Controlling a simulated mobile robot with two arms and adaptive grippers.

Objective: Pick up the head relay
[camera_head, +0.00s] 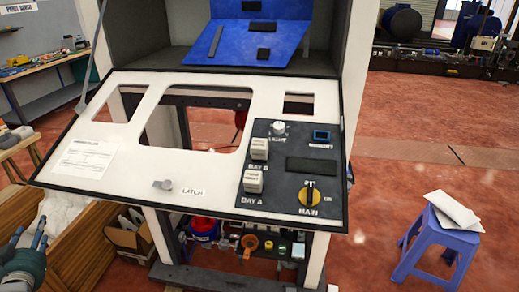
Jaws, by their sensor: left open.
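Nothing in view is labelled as the head relay, and I cannot tell which part it is. A dark control plate (290,192) on the tilted white panel (112,196) carries a white block at BAY B (259,149) and another at BAY A (253,181). A yellow and black MAIN knob (309,193) and a small blue-framed part (321,136) are on the same plate. My left gripper (30,238) is at the lower left edge, open with nothing seen between its fingers, well apart from the panel. My right gripper is not in view.
A blue board (283,38) with several dark pieces leans inside the cabinet above the panel. A wooden crate (85,240) stands beside my left gripper. A blue stool (437,245) with white sheets stands at right. Red floor (410,120) is open to the right.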

